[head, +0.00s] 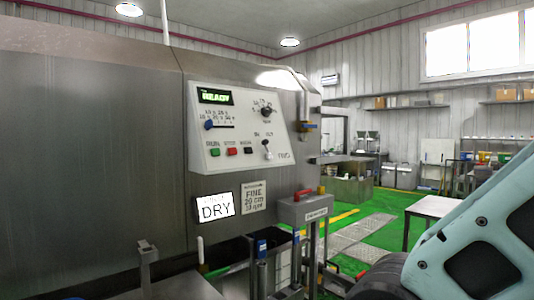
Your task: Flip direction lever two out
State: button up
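The white control panel (236,165) is on the front of a large grey steel drum machine, left of centre in the head view. Small, blurred lettering at its lower right seems to read TWO. Just left of that lettering is a small pale lever (267,147) on a dark mount, under two tiny labels that look like IN and OUT. It stands roughly upright; I cannot tell which label it is set to. My gripper is not in view; only teal and dark parts of my arm show at the lower right, well apart from the panel.
The panel also has a lit green display (215,97), a blue slider knob (209,125), a black rotary knob (267,111) and green, red and black buttons. A grey box on a post (306,208) stands below right. A white-topped table (432,208) and green floor lie beyond.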

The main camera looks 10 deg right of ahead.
aim_at(269, 156)
jog(key=i+l+z, duration=0.15)
jog(key=l, duration=0.15)
jog(key=i+l+z, duration=0.15)
jog(key=z, duration=0.25)
jog(key=i+l+z, duration=0.25)
jog(key=z, duration=0.2)
jog(key=i+l+z, duration=0.2)
jog(key=z, duration=0.2)
jog(key=i+l, duration=0.1)
jog(key=i, duration=0.2)
jog(key=i+l, duration=0.1)
jog(key=i, duration=0.25)
jog(key=i+u, duration=0.1)
jog(key=u, duration=0.25)
jog(key=i+u, duration=0.15)
jog(key=u, duration=0.2)
jog(key=i+u, duration=0.1)
jog(key=u, duration=0.25)
jog(key=i+j+u, duration=0.15)
jog(key=u, duration=0.3)
jog(key=i+u, duration=0.3)
jog(key=u, duration=0.15)
jog(key=i+u, duration=0.25)
jog(key=u, duration=0.25)
